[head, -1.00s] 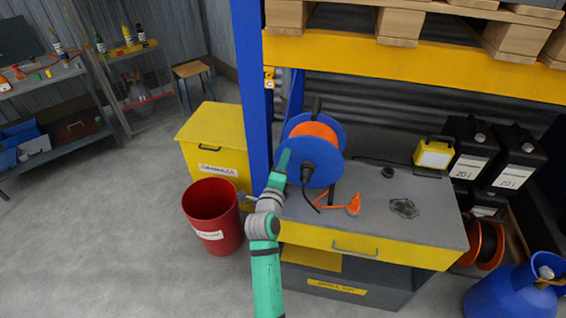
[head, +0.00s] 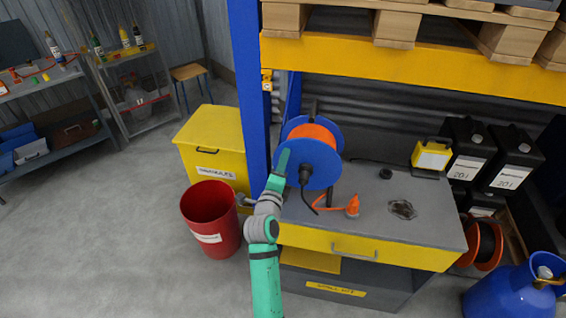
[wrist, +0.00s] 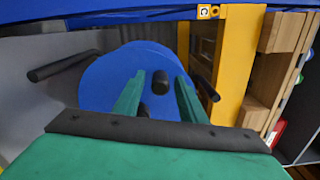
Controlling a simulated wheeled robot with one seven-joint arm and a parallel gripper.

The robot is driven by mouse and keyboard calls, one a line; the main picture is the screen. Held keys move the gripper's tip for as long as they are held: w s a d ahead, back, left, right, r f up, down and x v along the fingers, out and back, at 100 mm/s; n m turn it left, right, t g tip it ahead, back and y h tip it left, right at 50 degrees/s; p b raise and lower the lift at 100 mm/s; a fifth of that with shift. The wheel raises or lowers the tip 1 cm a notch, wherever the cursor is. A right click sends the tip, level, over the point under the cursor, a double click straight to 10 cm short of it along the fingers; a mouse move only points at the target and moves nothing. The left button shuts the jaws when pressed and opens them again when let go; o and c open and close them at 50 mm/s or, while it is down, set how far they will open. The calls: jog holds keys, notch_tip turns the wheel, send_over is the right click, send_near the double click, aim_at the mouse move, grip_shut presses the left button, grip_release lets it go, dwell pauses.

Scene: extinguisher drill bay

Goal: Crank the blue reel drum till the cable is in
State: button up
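The blue reel drum (head: 318,165) stands upright on the grey bench top, with orange cable (head: 313,134) wound between its flanges. A dark knob (head: 305,173) stands out from its front face. A short length of orange cable runs across the bench to an orange end piece (head: 352,206). My gripper (head: 283,160) is at the drum's left front. In the wrist view my gripper (wrist: 160,76) has its two green fingers apart, pointing at the drum's blue face (wrist: 108,85). A dark round knob (wrist: 160,83) shows between them, with gaps on both sides; contact cannot be told.
A blue upright post (head: 250,90) stands close left of the drum, and a yellow beam (head: 400,62) with pallets crosses above. A red bin (head: 210,225) and yellow box (head: 213,140) stand left. A work light (head: 431,155) and black canisters (head: 510,165) are at right.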

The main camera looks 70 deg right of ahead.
jog(key=s+a, duration=0.1)
jog(key=a, duration=0.9)
jog(key=shift+s+a, duration=0.25)
jog(key=shift+s, duration=0.1)
